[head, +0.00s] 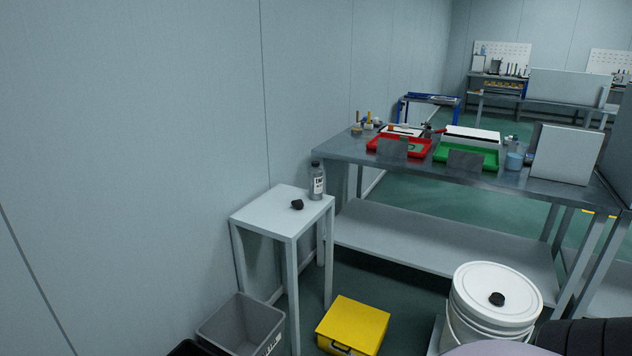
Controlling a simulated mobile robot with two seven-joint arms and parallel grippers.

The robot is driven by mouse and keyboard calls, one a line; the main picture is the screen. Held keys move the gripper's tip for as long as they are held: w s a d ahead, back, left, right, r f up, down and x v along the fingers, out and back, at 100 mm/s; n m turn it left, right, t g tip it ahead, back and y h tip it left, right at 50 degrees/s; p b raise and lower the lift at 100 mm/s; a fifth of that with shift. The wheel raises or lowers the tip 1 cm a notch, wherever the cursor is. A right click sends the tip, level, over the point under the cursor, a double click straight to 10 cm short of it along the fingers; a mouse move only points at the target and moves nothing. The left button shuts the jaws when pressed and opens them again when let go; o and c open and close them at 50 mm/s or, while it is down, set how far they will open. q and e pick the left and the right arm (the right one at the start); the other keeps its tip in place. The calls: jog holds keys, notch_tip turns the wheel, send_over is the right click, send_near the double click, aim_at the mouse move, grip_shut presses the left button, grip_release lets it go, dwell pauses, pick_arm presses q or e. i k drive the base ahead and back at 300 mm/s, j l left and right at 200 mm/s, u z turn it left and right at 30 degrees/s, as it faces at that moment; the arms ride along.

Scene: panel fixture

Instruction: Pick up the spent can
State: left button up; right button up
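A grey cylindrical can (317,184) with a dark cap and a pale label with dark lettering stands upright at the back right corner of a small white table (265,207). It looks like the only can-shaped thing on that table; whether it is the spent one I cannot tell from its look. A small black knob-like object (297,204) lies to its left, apart from it. Neither of my grippers is in view.
A long workbench (400,172) with a red tray (372,150) and a green tray (440,158) stands behind to the right. A grey bin (215,325), a yellow box (345,315) and a lidded white bucket (470,285) crowd the floor in front.

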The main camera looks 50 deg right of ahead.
aim_at(315, 174)
jog(key=z, duration=1.5)
jog(key=i+z, duration=0.15)
jog(key=z, duration=0.25)
jog(key=i+z, duration=0.15)
jog(key=z, duration=0.25)
